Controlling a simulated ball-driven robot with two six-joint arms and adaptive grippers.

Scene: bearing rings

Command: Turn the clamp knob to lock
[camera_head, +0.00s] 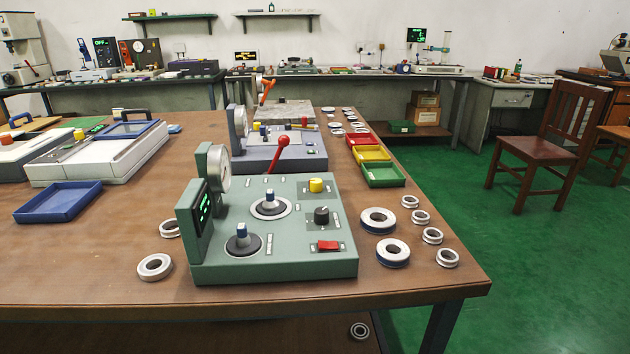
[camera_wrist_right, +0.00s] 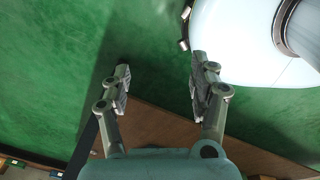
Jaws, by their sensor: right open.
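A green test machine (camera_head: 300,262) stands near the front of the brown table. On its top panel are a black knob (camera_head: 321,215) with a light mark, a yellow button (camera_head: 316,185) and a red rocker switch (camera_head: 327,246). Two round mounts with blue-topped posts (camera_head: 242,231) stand to their left, and a red-balled lever (camera_head: 283,142) rises behind. I cannot tell for certain which part is the clamp knob; the black one is the only plain dial. My right gripper (camera_wrist_right: 161,66) is open and empty, over the green floor and a brown edge in the wrist view. Neither gripper shows in the head view.
Bearing rings (camera_head: 393,253) lie right of the machine and another (camera_head: 155,267) lies left. Red, yellow and green trays (camera_head: 384,181) sit behind right. A blue tray (camera_head: 58,214) lies at left. A similar machine (camera_head: 284,165) stands behind. The table's front strip is clear.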

